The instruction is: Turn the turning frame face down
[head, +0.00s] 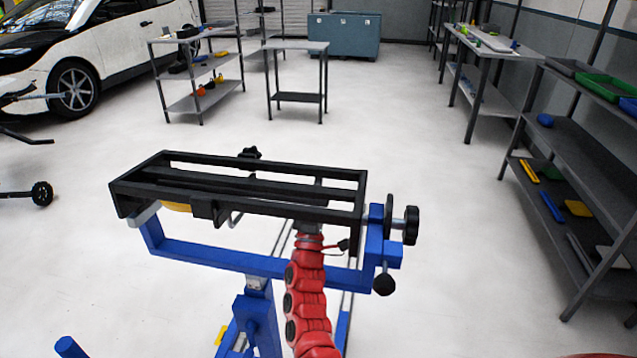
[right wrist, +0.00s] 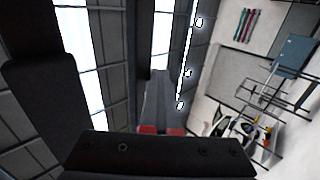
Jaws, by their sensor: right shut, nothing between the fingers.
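The turning frame (head: 238,190) is a black rectangular frame with long bars, lying roughly level in a blue stand (head: 215,257). A yellow piece (head: 178,207) shows under its left part. A black round knob (head: 410,225) is at its right end, with a smaller black knob (head: 384,285) below. My red right arm reaches up from below to the frame's right part. My right gripper (head: 318,188) is mostly hidden behind the frame's bars; contact is unclear. The right wrist view shows it shut and empty (right wrist: 158,100), beyond a dark bar (right wrist: 160,155). My left gripper is out of view.
A shelf rack (head: 575,150) with trays and tools stands at the right. A small grey table (head: 297,46) and a shelf cart (head: 200,70) stand behind. A white car (head: 110,40) is at the back left.

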